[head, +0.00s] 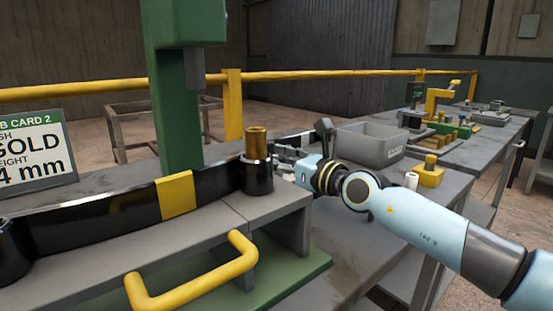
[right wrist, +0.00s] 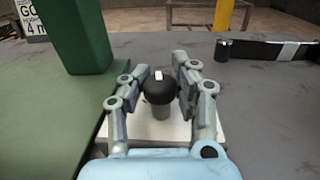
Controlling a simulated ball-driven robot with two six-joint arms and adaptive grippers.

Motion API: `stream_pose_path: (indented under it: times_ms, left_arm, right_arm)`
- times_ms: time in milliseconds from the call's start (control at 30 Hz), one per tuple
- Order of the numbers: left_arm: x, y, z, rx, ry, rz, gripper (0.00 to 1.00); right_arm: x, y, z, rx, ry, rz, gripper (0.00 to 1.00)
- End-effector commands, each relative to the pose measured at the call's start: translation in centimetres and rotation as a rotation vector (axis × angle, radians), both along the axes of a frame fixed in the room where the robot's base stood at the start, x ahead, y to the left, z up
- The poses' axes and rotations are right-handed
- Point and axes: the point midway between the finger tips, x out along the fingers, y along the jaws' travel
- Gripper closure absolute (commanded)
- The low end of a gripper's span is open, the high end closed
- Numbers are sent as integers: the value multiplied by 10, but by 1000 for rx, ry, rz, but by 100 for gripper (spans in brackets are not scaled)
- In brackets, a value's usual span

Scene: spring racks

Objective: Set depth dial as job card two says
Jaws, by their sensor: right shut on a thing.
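Job card two (head: 38,150) stands at the left of the head view, its left edge cut off; I read "GOLD" and "4 mm". Part of it shows in the right wrist view (right wrist: 32,20). A round black knob (right wrist: 158,90) with a white mark on top sits on a grey stem over a pale plate; it looks like the depth dial. My right gripper (right wrist: 161,78) is shut on this knob, one finger on each side. In the head view my right gripper (head: 284,160) is behind the black post with a brass top, which hides part of it. My left gripper is not in view.
The green press column (head: 178,110) rises beside a black leaf spring (head: 100,208) with a yellow band (head: 175,195). A brass-topped post (head: 258,170) stands close to my right gripper. A grey bin (head: 370,146) and a yellow block (head: 428,176) lie beyond my arm.

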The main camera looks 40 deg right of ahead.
Motion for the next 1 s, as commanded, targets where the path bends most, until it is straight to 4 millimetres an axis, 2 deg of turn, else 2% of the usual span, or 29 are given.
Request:
stream_pose_path:
  times_ms: [600, 633, 833, 1000]
  left_arm:
    - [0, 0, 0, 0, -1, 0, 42]
    - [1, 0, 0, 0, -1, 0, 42]
    - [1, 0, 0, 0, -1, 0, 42]
    - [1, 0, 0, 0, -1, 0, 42]
  right_arm:
    - [0, -1, 1, -3, -2, -1, 100]
    - [0, -1, 1, -3, -2, -1, 70]
    - [0, -1, 1, -2, -1, -1, 45]
    - [0, 0, 0, -1, -1, 0, 45]
